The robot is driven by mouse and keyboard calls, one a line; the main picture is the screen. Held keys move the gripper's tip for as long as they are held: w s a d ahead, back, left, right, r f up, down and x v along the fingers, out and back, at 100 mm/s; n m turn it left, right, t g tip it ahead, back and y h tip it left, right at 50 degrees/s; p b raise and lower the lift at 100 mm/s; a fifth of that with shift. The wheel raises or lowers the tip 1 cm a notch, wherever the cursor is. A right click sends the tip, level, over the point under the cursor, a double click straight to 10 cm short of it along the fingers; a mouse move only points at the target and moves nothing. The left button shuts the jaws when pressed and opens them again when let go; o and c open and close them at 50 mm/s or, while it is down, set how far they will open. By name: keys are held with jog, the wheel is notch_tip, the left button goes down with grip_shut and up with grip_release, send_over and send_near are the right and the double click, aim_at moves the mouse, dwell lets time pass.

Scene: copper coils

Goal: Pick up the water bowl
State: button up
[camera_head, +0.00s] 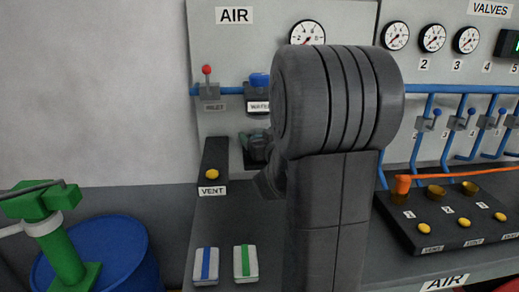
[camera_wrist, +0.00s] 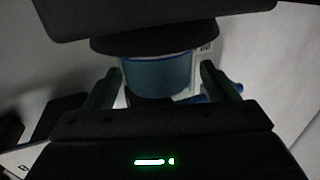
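In the wrist view, the water bowl (camera_wrist: 160,76) appears as a translucent blue-teal cylinder under a dark round rim. My gripper (camera_wrist: 161,82) is open, with one finger at each side of the cylinder. Narrow gaps seem to show between the fingers and the bowl; contact cannot be told. In the head view, a WATER label (camera_head: 258,106) with a blue part (camera_head: 259,80) above it is on the AIR panel. My gripper (camera_head: 257,147) is small and dark just below that label, partly hidden by my arm. The bowl is not clear there.
A red-tipped lever (camera_head: 207,82) is on the panel left of the WATER label. A VENT box (camera_head: 213,165) with a yellow button stands below it. Two small blocks (camera_head: 206,265) (camera_head: 245,263) lie on the bench front. Gauges and blue pipes are at right, a blue drum (camera_head: 110,258) at left.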

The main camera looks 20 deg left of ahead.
jog(key=c, duration=1)
jog(key=shift+c, duration=0.2)
